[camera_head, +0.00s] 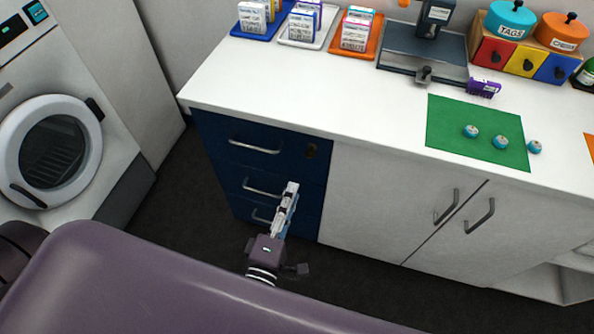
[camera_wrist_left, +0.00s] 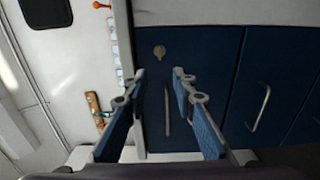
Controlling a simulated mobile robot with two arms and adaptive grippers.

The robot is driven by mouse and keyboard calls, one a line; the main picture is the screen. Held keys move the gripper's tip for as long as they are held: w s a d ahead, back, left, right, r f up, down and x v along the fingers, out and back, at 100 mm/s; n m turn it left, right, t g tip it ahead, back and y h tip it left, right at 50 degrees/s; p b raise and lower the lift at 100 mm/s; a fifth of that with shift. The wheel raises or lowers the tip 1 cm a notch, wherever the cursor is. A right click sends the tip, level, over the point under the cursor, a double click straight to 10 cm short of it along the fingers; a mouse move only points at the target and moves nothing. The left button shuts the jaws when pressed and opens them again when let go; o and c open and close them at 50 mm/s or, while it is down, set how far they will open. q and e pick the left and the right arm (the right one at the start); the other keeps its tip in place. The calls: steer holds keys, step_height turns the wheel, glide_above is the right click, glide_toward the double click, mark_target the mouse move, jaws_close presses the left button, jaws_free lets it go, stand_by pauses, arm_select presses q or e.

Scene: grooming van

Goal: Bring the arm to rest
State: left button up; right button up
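My left gripper (camera_head: 291,187) is in front of the blue drawer unit (camera_head: 217,140), below the counter's front edge. In the left wrist view its two fingers (camera_wrist_left: 160,76) stand apart with nothing between them, so it is open and empty. Between and beyond the fingers are a blue drawer front (camera_wrist_left: 205,60), its long handle and a round lock. The gripper appears apart from the drawers. My right gripper is not in view.
The white counter (camera_head: 360,105) carries a green mat (camera_head: 460,138) with small round tins (camera_head: 500,142), trays of boxes and coloured canisters (camera_head: 510,20). White cabinet doors (camera_head: 380,195) stand right of the drawers. A washing machine (camera_head: 50,150) is at left. Dark floor (camera_head: 175,190) lies between.

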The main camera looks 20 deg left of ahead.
arm_select(q)
steer(key=s+f+m+g+h, duration=0.1)
steer(key=s+f+m+g, duration=0.25)
steer(key=f, duration=0.65)
steer(key=s+f+m+g+h, duration=0.15)
steer(key=f+m, duration=0.35)
steer(key=f, duration=0.5)
steer(key=s+f+m+g, duration=0.3)
steer(key=s+f+m, duration=0.1)
steer(key=f, duration=0.6)
steer(key=s+a+f+m+g+y, duration=0.1)
steer(key=s+a+f+m+g, duration=0.3)
steer(key=s+f, duration=0.4)
steer(key=s+a+f+m+g+y, duration=0.1)
steer(key=s+a+f+m+g, duration=0.3)
steer(key=s+f, duration=0.5)
steer(key=s+a+g, duration=0.1)
steer(key=s+a, duration=0.1)
steer(key=s, duration=0.5)
steer(key=shift+a+y, duration=0.1)
steer(key=shift+y, duration=0.15)
